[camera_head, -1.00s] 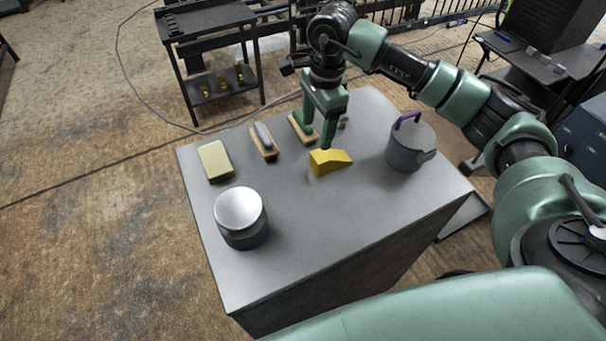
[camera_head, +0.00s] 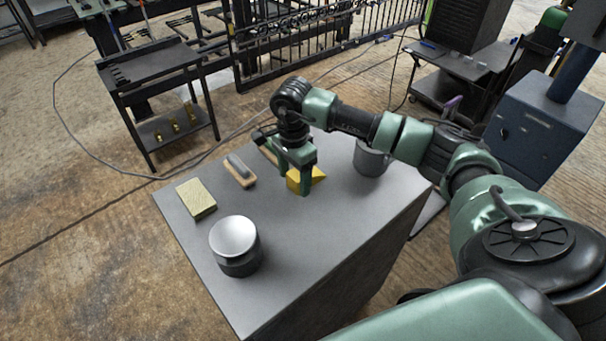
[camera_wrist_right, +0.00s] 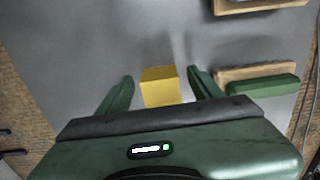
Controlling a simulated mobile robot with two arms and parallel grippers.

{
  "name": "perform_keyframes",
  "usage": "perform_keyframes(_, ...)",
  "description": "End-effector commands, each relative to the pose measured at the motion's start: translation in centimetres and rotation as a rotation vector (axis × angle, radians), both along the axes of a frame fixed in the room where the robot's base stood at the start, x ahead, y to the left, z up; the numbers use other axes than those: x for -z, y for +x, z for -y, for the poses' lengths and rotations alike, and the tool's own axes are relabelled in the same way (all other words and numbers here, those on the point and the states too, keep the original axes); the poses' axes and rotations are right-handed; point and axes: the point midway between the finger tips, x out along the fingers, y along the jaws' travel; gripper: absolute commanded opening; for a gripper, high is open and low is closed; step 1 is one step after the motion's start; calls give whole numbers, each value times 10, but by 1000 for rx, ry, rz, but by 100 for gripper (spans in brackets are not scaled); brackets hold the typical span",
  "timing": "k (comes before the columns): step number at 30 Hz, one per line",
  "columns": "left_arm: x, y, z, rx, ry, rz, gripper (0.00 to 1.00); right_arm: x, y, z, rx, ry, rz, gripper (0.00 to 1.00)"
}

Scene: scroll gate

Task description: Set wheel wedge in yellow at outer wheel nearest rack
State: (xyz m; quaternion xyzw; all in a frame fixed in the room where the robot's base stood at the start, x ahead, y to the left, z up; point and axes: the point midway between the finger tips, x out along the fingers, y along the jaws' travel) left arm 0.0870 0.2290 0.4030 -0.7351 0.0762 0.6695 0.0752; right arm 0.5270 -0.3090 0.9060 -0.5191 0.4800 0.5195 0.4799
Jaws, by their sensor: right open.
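The yellow wheel wedge (camera_head: 310,178) lies on the grey tabletop (camera_head: 300,225), partly hidden behind my right gripper in the head view. My right gripper (camera_head: 293,184) is open, pointing down at the wedge. In the right wrist view the wedge (camera_wrist_right: 160,87) shows between the two green fingers of the gripper (camera_wrist_right: 160,88), with a gap on each side. I cannot tell how high the fingertips are above the table. My left gripper is not in view. No wheel is clearly visible.
A round metal tin (camera_head: 235,245), a pale yellow block (camera_head: 196,199) and a wood-based brush (camera_head: 240,170) stand on the table. A grey can (camera_head: 370,157) stands behind my right arm. A dark rack (camera_head: 155,75) and an ornate black gate (camera_head: 300,45) are beyond.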

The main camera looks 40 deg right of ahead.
Motion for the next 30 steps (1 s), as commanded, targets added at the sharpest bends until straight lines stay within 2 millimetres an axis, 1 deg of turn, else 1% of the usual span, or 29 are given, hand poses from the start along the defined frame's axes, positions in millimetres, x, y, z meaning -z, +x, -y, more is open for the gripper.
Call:
perform_keyframes(3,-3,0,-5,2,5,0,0,10,0,0,0,-1,0,65)
perform_keyframes(10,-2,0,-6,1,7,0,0,12,0,0,-1,-1,1,65)
perform_keyframes(11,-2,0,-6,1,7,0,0,12,0,0,-1,-1,1,57)
perform_keyframes(12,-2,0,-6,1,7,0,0,11,0,0,-1,-1,1,46)
perform_keyframes(14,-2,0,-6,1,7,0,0,11,0,0,-1,-1,1,29)
perform_keyframes(15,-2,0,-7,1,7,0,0,11,0,0,-1,-1,1,18)
perform_keyframes(17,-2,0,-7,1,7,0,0,11,0,0,0,-1,1,1)
perform_keyframes(18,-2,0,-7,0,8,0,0,11,0,0,0,-1,1,0)
perform_keyframes(26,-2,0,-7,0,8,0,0,10,1,0,0,-1,3,0)
perform_keyframes(30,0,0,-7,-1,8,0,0,2,1,0,0,0,5,0)
